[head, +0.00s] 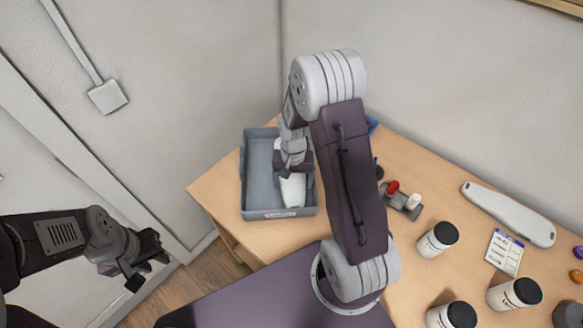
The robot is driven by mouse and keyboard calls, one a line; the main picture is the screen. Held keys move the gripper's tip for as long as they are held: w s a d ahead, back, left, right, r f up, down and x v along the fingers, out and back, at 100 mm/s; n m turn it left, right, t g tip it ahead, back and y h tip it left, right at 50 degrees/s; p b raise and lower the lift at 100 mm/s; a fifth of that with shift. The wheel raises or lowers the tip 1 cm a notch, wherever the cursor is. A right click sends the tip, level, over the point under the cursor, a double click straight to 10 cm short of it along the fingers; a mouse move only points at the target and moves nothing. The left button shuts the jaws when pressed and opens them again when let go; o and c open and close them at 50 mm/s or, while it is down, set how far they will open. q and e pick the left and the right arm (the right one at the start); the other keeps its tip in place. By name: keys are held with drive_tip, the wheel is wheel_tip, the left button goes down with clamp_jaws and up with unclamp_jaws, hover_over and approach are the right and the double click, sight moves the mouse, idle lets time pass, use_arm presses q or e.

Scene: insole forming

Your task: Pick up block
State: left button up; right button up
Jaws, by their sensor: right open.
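A white elongated piece (293,191), possibly the block, lies in the grey-blue bin (257,181) on the wooden table. My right gripper (293,167) is over the bin, open, with its dark fingers at the white piece. The gripper and wrist hide part of the piece, and I cannot tell whether the fingers touch it. My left gripper (150,262) is off to the left, away from the table and over the floor. Its fingers are too small and dark to tell whether they are open or shut.
The wooden table (283,238) also holds a small grey fixture with red and white knobs (403,200), several white jars with black lids (438,239), a white long tool (508,214) and a label card (504,252). Walls stand close behind the table.

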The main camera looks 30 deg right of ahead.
wheel_tip(320, 180, down, 2)
drive_tip(key=shift+w, duration=0.1)
drive_tip(key=c, duration=1.6)
wheel_tip(320, 180, up, 18)
drive_tip(key=shift+r+p, duration=0.1)
drive_tip(key=shift+p, duration=0.2)
